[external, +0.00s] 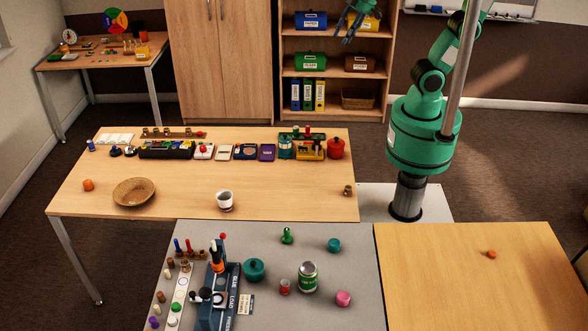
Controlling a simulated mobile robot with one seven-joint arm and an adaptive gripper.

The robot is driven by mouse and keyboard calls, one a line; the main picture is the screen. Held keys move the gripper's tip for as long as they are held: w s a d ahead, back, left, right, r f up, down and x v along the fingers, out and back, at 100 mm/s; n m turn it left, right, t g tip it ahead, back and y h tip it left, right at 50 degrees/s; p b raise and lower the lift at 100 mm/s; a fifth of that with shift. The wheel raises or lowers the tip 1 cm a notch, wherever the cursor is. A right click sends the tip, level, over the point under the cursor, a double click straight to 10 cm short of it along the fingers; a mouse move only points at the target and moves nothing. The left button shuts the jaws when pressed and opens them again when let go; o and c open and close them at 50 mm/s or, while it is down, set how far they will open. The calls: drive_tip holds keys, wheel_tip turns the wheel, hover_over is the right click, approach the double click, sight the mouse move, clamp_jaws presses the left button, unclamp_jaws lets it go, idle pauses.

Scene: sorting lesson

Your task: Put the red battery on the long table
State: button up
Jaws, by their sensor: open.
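My gripper (349,38) is high in the picture, in front of the shelf unit, open and with nothing visible between its fingers. A small red cylinder (285,287) with a pale band stands on the grey table; it may be the red battery, but it is too small to be sure. Other small red items stand near the blue stand on that table. The long wooden table (285,187) is behind the grey one, with a row of items along its back edge. My gripper is far from the red cylinder.
A green-labelled can (308,277), a teal pot (253,270) and a pink object (343,298) surround the cylinder. The right table (470,285) is mostly bare.

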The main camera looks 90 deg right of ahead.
drive_tip(key=s+d+f, duration=0.4)
drive_tip(key=s+f, duration=0.1)
drive_tip(key=s, duration=0.4)
drive_tip(key=shift+s+d+f+m+t+h, duration=0.2)
drive_tip(key=shift+s+f+m+t+h, duration=0.1)
drive_tip(key=shift+m, duration=0.1)
drive_tip(key=shift+o, duration=0.4)
drive_tip(key=shift+w, duration=0.1)
